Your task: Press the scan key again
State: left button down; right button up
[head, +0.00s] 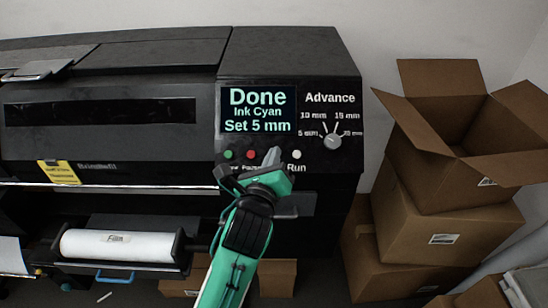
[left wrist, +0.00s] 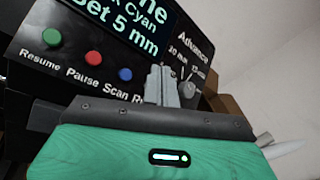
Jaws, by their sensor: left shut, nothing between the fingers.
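The black printer's panel (head: 225,190) carries a row of round keys. The scan key (left wrist: 122,74) is blue and shows in the left wrist view above its "Scan" label; in the head view my left gripper hides it. My left gripper (head: 273,155) is shut and empty, its fingertips at the panel in front of the scan key's place. In the left wrist view its fingers (left wrist: 162,85) stand just right of the blue key; I cannot tell whether they touch the panel. The screen (head: 257,110) reads "Done", "Ink Cyan", "Set 5 mm". My right gripper is not in view.
Beside the scan key are green Resume (head: 228,154), red Pause (head: 251,154) and white Run (head: 297,154) keys. The Advance dial (head: 333,142) is at the panel's right. A white film roll (head: 118,246) lies below left. Cardboard boxes (head: 440,225) are stacked at the right.

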pick_arm(q)
jog(key=w+f+b, duration=0.3)
jog(key=w+f, duration=0.2)
dwell(0.3)
dwell(0.6)
dwell(0.9)
dwell(0.5)
jog(key=shift+w+f, duration=0.25)
jog(key=shift+f, duration=0.05)
